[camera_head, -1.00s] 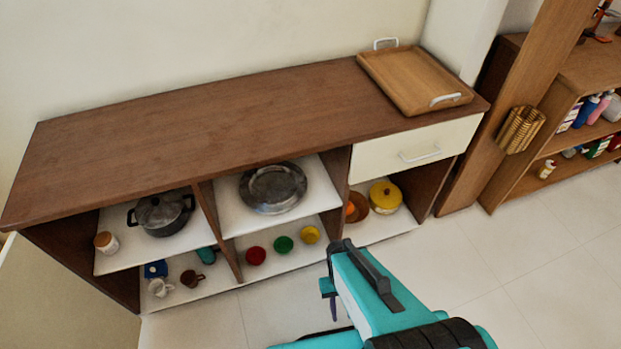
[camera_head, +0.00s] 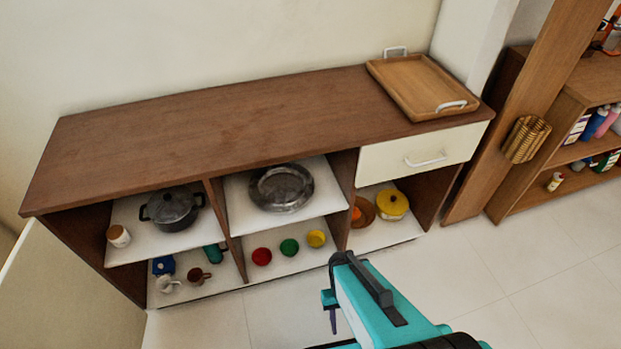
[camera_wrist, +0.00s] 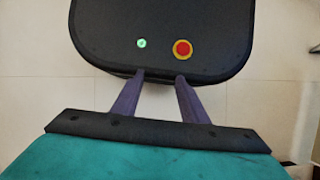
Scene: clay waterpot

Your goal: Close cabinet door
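The cabinet (camera_head: 220,128) is a long brown unit with white shelves. Its cream door (camera_head: 68,290) stands swung open at the far left, reaching out toward the lower left edge of the head view. The compartments are uncovered. My gripper (camera_head: 333,318) is in front of the cabinet, right of centre and well away from the door, pointing down. In the wrist view the two purple fingers of my gripper (camera_wrist: 160,82) are apart with nothing between them. The door does not show in the wrist view.
A wooden tray (camera_head: 420,84) lies on the cabinet top above a closed white drawer (camera_head: 424,154). A dark pot (camera_head: 172,208), a metal plate (camera_head: 281,187) and several small bowls and cups sit on the shelves. Tiled floor (camera_head: 490,270) is clear at right.

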